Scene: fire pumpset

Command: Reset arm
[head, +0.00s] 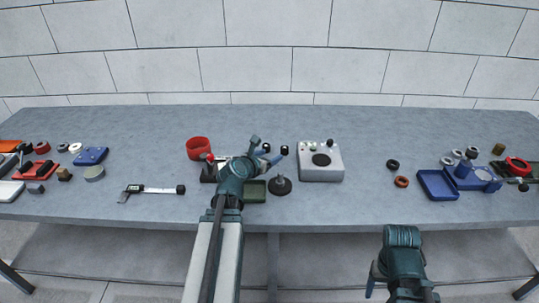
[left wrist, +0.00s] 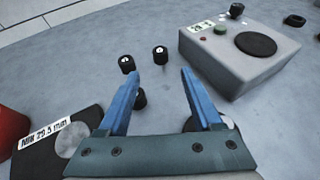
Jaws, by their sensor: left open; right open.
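My left arm reaches over the middle of the bench, and its gripper (head: 268,150) is open above the surface. In the left wrist view its two blue fingers (left wrist: 160,85) stand apart with nothing held between them. Small black knobs (left wrist: 160,54) lie just beyond the fingertips, and another dark piece shows between the fingers. My right arm is folded low in front of the bench, at the lower right of the head view. Only a small blue part of its gripper (head: 371,282) shows there, clear of the bench objects.
A grey box with a black disc (head: 321,160) stands right of my left gripper. A red round container (head: 199,148), a black stand (head: 280,186), a green tray (head: 255,191) and a caliper (head: 152,189) are nearby. A blue tray (head: 437,185) lies right. The bench's middle-right is mostly clear.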

